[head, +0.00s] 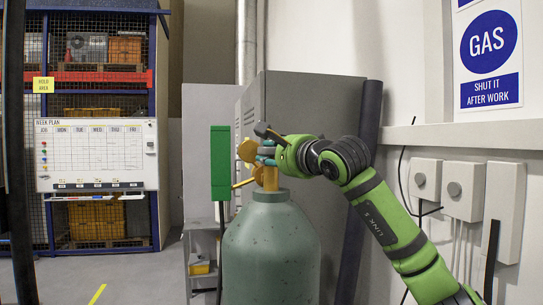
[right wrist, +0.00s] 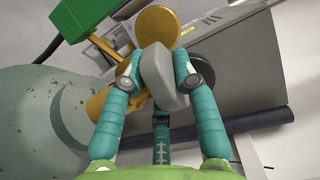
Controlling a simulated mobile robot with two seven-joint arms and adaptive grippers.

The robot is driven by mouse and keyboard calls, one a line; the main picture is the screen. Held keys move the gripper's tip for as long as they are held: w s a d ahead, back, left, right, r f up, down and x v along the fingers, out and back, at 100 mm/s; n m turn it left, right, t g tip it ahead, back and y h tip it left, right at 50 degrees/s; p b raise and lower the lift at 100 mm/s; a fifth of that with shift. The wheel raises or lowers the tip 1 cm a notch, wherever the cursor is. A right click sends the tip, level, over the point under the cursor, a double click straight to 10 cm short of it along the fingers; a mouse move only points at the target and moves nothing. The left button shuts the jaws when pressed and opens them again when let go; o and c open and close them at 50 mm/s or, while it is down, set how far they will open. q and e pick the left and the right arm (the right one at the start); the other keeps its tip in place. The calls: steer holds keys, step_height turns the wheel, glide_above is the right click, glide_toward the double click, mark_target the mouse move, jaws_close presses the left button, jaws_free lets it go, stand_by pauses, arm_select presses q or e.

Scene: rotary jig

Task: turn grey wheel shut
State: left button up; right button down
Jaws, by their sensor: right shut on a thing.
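A grey-green gas cylinder (head: 270,250) stands upright with a brass valve (head: 270,178) on its top. My right gripper (head: 265,152) is at the valve. In the right wrist view, the grey wheel (right wrist: 162,78) sits between the teal fingers of my right gripper (right wrist: 153,80), which are shut on it from both sides. The brass valve body (right wrist: 100,102) shows behind the left finger, with a round brass part (right wrist: 157,27) beyond the wheel. In the head view my gripper largely hides the wheel. My left gripper is not in view.
A green upright block (head: 221,160) with a black hose stands left of the valve. A grey cabinet (head: 300,105) is close behind the cylinder. Grey switch boxes (head: 463,190) and a GAS sign (head: 489,45) are on the right wall. The floor at left is open.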

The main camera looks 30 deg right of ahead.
steer(key=shift+r+m+g+h+b, duration=0.2)
steer(key=shift+m+h+b, duration=0.45)
steer(key=shift+m+h, duration=1)
steer(key=shift+m+g+h+b, duration=0.3)
steer(key=shift+m+h+b, duration=0.5)
steer(key=shift+h, duration=1.45)
steer(key=shift+m+g+h, duration=0.6)
steer(key=shift+m+h, duration=0.35)
steer(key=shift+h, duration=0.25)
steer(key=shift+m+g+h, duration=0.7)
steer(key=shift+m+h, duration=0.1)
steer(key=shift+h, duration=0.3)
steer(key=shift+m+g+h, duration=0.7)
steer(key=shift+g+h, duration=0.1)
steer(key=shift+r+m+g+h+p, duration=0.1)
steer(key=shift+m+g+h+p, duration=0.4)
steer(key=shift+g+h, duration=0.1)
steer(key=shift+m+g+h+p, duration=0.9)
steer(key=shift+m+g+p, duration=0.2)
steer(key=shift+g+p, duration=0.45)
